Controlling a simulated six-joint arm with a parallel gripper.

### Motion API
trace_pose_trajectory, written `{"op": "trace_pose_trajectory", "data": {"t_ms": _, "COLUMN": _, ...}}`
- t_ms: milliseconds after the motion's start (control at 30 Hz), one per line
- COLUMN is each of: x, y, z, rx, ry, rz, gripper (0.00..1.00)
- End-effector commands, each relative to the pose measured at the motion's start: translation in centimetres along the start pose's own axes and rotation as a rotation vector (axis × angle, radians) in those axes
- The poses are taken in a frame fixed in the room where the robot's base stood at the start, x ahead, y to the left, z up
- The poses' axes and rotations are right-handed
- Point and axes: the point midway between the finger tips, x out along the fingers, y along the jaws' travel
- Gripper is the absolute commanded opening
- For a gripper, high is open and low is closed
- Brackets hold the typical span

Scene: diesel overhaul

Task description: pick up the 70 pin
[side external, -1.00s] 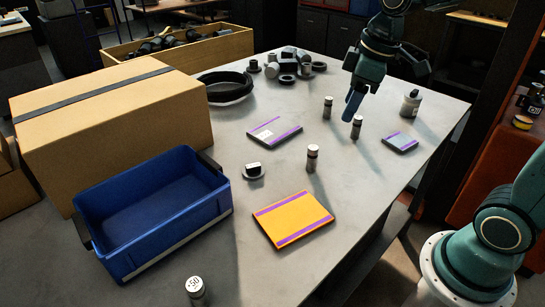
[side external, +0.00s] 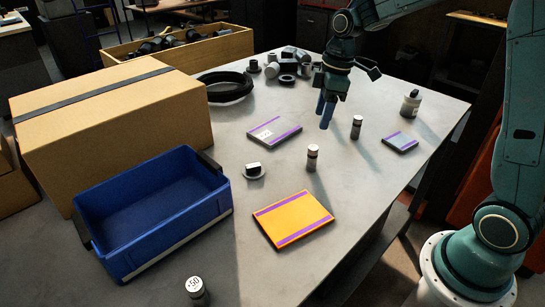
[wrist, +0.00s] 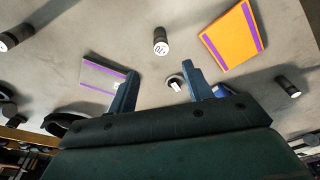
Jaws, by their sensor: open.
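Several dark pins with pale metal ends stand on the grey table; I cannot read which is the 70 pin. One pin (side external: 312,158) stands between the orange and grey flat boxes; it shows in the wrist view (wrist: 160,40) with a blurred mark on its end. Another pin (side external: 357,127) stands right of my gripper. A third pin (side external: 196,290), at the front, appears marked 50. My gripper (side external: 325,112) is open and empty, above the far part of the table; its blue fingers (wrist: 160,72) show apart in the wrist view.
An orange box (side external: 293,218), a grey-purple box (side external: 274,132) and a small box (side external: 400,142) lie flat. A round part (side external: 254,171) sits between. A blue bin (side external: 222,203) and a large carton (side external: 110,125) stand left. A grey canister (side external: 410,103) stands right.

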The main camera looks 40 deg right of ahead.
Motion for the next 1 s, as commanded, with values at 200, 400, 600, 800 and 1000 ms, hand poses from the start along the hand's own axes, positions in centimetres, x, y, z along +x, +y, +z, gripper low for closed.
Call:
{"op": "trace_pose_trajectory", "data": {"t_ms": 200, "x": 2.4, "y": -0.1, "z": 0.0, "rx": -0.001, "ry": -0.002, "rz": -0.004, "gripper": 0.51}}
{"op": "trace_pose_trajectory", "data": {"t_ms": 400, "x": 5.5, "y": -0.1, "z": 0.1, "rx": 0.001, "ry": -0.003, "rz": -0.003, "gripper": 0.51}}
{"op": "trace_pose_trajectory", "data": {"t_ms": 600, "x": 7.6, "y": -0.1, "z": 0.0, "rx": 0.000, "ry": -0.001, "rz": -0.001, "gripper": 0.51}}
{"op": "trace_pose_trajectory", "data": {"t_ms": 800, "x": 8.2, "y": -0.1, "z": 0.0, "rx": 0.000, "ry": 0.000, "rz": 0.000, "gripper": 0.51}}
{"op": "trace_pose_trajectory", "data": {"t_ms": 1000, "x": 8.5, "y": -0.1, "z": 0.0, "rx": 0.000, "ry": -0.001, "rz": -0.001, "gripper": 0.51}}
